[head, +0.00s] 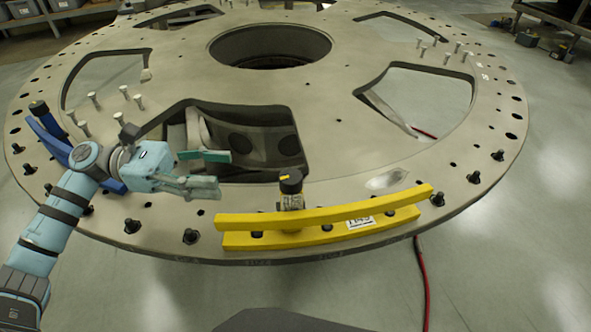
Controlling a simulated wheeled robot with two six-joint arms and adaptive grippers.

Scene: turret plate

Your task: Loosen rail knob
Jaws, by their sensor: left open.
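A yellow curved rail (390,208) lies along the near rim of the large grey turret plate (330,105), with a white label on it. A black knob (290,182) with a yellow mark on top stands upright on a short post behind the rail, left of its middle. My left gripper (214,171) is open and empty, left of the knob, its fingers pointing right towards it. There is a clear gap between the fingertips and the knob. My right gripper does not show.
A blue rail (52,140) with its own black knob (38,107) sits at the plate's left rim, partly behind my left arm. Several bolts stand up from the plate. Large cut-outs (270,140) open in it. A red cable (423,285) hangs below the rim.

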